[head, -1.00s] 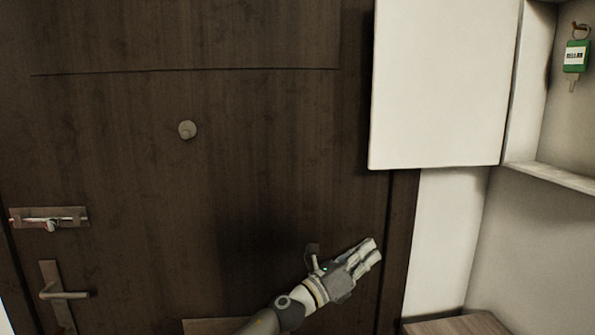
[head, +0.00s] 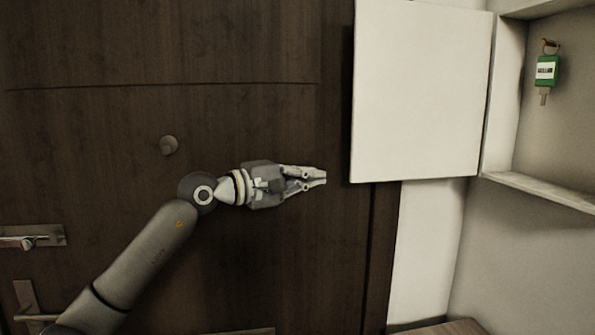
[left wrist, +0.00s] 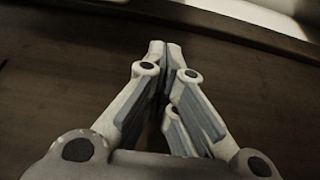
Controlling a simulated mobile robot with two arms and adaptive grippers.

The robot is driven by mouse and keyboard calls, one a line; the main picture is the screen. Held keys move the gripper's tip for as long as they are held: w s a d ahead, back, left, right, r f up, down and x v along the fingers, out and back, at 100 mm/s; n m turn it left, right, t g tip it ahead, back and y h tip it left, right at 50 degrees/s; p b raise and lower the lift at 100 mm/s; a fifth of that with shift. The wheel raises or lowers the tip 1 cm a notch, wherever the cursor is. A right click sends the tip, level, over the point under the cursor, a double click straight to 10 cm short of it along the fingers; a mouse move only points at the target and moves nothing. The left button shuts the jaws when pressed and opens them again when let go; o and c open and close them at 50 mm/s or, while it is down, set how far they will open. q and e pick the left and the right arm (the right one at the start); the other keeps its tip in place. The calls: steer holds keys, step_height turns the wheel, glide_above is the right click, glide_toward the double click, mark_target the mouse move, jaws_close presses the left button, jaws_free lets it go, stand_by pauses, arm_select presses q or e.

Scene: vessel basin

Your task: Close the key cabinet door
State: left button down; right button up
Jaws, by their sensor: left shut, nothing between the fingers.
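The key cabinet door (head: 418,95) is a plain white panel in the head view. It stands swung open to the left, in front of the dark wooden door. The key cabinet (head: 535,187) is open at the right, with its inside showing. My left gripper (head: 325,177) is shut and empty. It points right, left of the cabinet door's lower left edge, with a small gap in the picture. Its closed fingertips also show in the left wrist view (left wrist: 165,48). My right gripper is not in view.
A key with a green tag (head: 546,70) hangs inside the cabinet. A wooden surface (head: 445,328) lies at the bottom right. The space below the cabinet looks clear.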

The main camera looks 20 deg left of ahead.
arm_select(q)
steer(key=p+x, duration=0.1)
steer(key=x, duration=0.1)
steer(key=p+x, duration=0.1)
steer(key=x, duration=0.2)
steer(key=shift+d+r, duration=0.25)
steer(key=s, duration=0.1)
steer(key=s+d+p, duration=0.1)
steer(key=s+d, duration=0.1)
steer(key=shift+s+f+p, duration=0.1)
steer(key=shift+f+p, duration=0.15)
steer(key=shift+p, duration=0.15)
steer(key=shift+s, duration=0.15)
